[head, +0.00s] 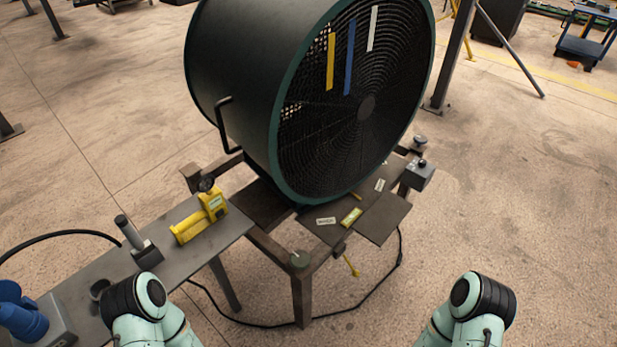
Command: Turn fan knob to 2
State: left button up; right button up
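A large dark green drum fan (230,70) stands on a brown metal stand. Its round black grille (330,120) faces right and toward me, with yellow, blue and white strips on it. A small grey box (418,176) sits at the stand's right corner, with a small dark knob (422,163) on top. Its markings and setting are too small to read. My two arms show only as pale green and black links at the bottom edge, well short of the box. Neither gripper is in the picture.
A grey bench (100,285) at lower left holds a yellow tool (202,217), a grey upright-handled piece (138,243) and a blue item (20,312). A black cable (375,287) loops on the floor below the stand. The floor at right is clear.

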aim_at(422, 163)
jog(key=z, duration=0.5)
jog(key=i+l+z, duration=0.2)
jog(key=z, duration=0.25)
jog(key=i+z, duration=0.45)
jog(key=i, duration=3.3)
jog(key=i+l+u, duration=0.15)
jog(key=i, duration=0.3)
jog(key=i+u, duration=0.2)
jog(key=i, duration=0.2)
jog(key=i+l+u, duration=0.15)
jog(key=i, duration=0.3)
jog(key=l+u, duration=0.1)
jog(key=u, duration=1.7)
